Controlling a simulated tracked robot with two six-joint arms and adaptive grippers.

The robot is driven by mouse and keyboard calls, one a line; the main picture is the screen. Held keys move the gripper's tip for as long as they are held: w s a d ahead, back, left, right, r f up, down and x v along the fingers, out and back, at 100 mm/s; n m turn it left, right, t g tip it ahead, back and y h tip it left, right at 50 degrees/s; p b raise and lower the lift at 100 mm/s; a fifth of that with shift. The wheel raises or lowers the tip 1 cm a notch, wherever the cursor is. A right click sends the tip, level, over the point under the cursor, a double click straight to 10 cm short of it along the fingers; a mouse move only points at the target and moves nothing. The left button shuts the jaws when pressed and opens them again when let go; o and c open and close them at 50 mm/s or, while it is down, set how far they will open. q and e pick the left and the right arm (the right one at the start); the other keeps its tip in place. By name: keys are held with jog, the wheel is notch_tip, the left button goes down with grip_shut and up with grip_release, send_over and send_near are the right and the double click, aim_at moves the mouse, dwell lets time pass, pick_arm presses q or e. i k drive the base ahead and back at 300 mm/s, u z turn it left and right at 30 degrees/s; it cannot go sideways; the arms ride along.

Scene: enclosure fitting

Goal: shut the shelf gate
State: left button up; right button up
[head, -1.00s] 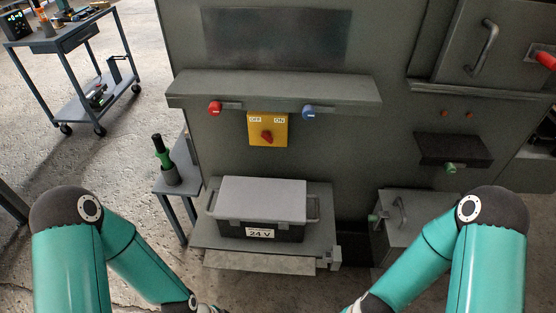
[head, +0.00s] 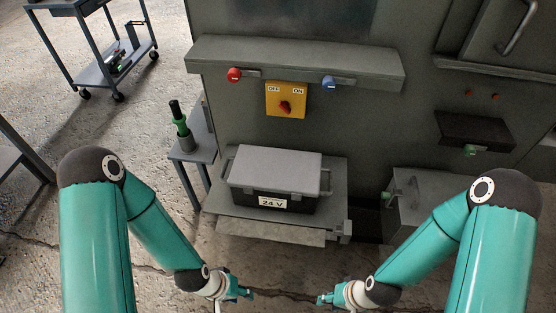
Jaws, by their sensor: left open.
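The shelf gate (head: 270,233) is a pale grey flap along the front edge of the shelf (head: 228,204). It hangs low, below the shelf top, and does not stand up in front of the box. A small block that looks like a catch (head: 345,231) is at the shelf's right front corner. A grey box marked 24 V (head: 275,170) sits on the shelf. My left gripper (head: 243,293) is open and empty, in front of and below the gate. My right gripper (head: 325,299) is below and right of the gate, apart from it; its jaws are too small to read.
Above the box, the cabinet has a ledge (head: 295,65) with red and blue knobs and a yellow OFF/ON switch (head: 286,101). A side stand (head: 188,148) with a green-handled tool is left. A grey drawer-like box (head: 418,200) is right. The floor in front is clear.

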aim_at(242, 227)
jog(key=z, duration=0.75)
jog(key=k, duration=0.9)
jog(key=u, duration=0.7)
jog(key=i, duration=1)
jog(key=z, duration=0.1)
